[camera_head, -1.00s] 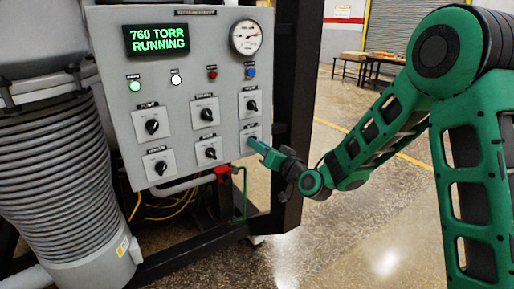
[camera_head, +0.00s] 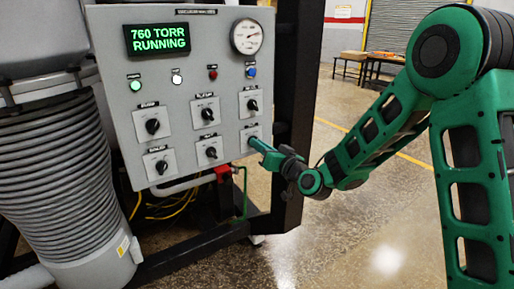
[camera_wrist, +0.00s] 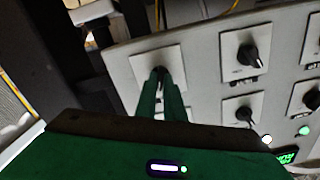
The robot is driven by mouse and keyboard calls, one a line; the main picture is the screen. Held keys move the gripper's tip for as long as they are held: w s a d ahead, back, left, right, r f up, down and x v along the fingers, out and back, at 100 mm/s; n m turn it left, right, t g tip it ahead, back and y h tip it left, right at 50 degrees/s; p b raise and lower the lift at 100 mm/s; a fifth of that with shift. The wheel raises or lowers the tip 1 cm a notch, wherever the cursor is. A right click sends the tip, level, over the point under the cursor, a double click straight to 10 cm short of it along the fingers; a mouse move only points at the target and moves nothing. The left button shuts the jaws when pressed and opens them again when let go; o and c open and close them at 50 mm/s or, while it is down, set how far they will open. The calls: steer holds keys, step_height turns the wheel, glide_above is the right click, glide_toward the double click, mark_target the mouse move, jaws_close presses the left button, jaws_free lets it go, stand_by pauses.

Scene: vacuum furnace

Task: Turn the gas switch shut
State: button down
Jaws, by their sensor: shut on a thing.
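The lower right switch (camera_head: 252,132) sits on the grey control panel, mostly covered by my gripper in the head view. Its label is too small to read, so I cannot tell by name that it is the gas switch. In the wrist view its light square plate (camera_wrist: 128,72) and the dark knob (camera_wrist: 158,72) show between my green fingers. My gripper (camera_head: 253,142) reaches the panel from the right. In the wrist view my gripper (camera_wrist: 160,88) is shut on the knob; the fingers hide much of it, and its exact angle is unclear.
The grey panel (camera_head: 225,75) holds several other black rotary switches, small lights, a round gauge (camera_head: 245,37) and a display (camera_head: 157,39) reading "760 TORR RUNNING". A dark frame post (camera_head: 297,90) stands right of the panel. A red valve (camera_head: 222,173) and pipes lie below.

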steer(key=n, duration=1)
steer(key=shift+s+f, duration=0.1)
steer(key=shift+s, duration=0.05)
steer(key=shift+a+n, duration=0.1)
steer(key=shift+n, duration=0.3)
steer(key=c, duration=1.9)
jaws_free()
steer(key=shift+o, duration=0.2)
steer(key=v, duration=1)
steer(key=shift+s+d, duration=0.25)
steer(key=shift+d, duration=0.1)
